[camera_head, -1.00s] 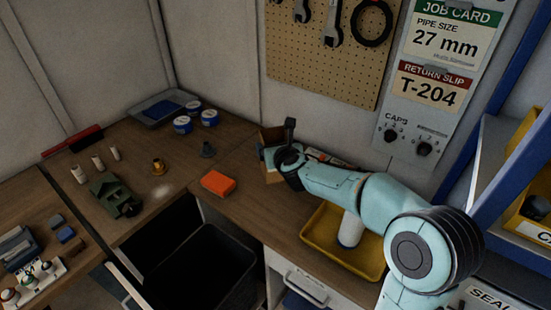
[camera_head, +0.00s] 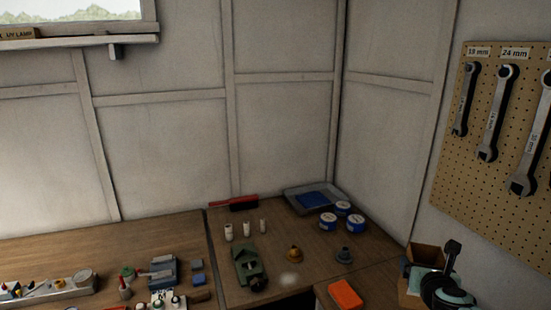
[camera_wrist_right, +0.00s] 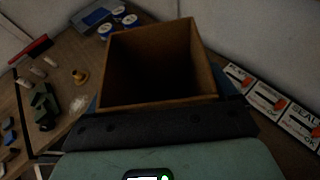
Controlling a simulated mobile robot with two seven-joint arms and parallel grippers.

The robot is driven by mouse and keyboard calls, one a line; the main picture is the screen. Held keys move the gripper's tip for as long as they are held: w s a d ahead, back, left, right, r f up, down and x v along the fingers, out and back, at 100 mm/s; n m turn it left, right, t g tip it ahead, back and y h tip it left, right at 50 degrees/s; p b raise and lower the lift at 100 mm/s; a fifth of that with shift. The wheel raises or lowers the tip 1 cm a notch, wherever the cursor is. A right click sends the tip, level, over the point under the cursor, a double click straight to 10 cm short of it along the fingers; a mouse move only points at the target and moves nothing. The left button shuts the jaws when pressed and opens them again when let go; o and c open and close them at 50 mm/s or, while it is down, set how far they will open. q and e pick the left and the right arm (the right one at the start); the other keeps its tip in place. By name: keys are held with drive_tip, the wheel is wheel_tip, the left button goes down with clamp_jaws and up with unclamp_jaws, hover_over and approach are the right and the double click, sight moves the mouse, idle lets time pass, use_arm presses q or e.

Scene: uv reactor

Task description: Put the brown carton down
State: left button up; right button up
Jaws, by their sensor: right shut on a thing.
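The brown carton (camera_head: 427,252) is at the lower right of the head view, near the corner side of the bench (camera_head: 378,262). It is upright, with its open top showing. My right gripper (camera_head: 438,284) is shut on it. In the right wrist view the carton (camera_wrist_right: 155,102) fills the middle, and its inside is dark, with nothing visible in it. I cannot tell whether its bottom touches the bench. My left gripper is not in view.
An orange block (camera_head: 345,295) lies left of the carton. Labelled boxes (camera_wrist_right: 265,100) lie right of the carton in the wrist view.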

drive_tip(key=w+a+f+n+y, duration=0.2)
drive_tip(key=a+f, duration=0.5)
drive_tip(key=a, duration=0.4)
drive_tip(key=w+a+f+n+t+y, duration=0.1)
drive_tip(key=w+a+f+n+y, duration=0.1)
drive_tip(key=a+f, duration=0.6)
drive_tip(key=w+a, duration=0.1)
drive_tip(key=a, duration=0.1)
drive_tip(key=shift+a+y, duration=0.35)
drive_tip(key=shift+y, duration=0.05)
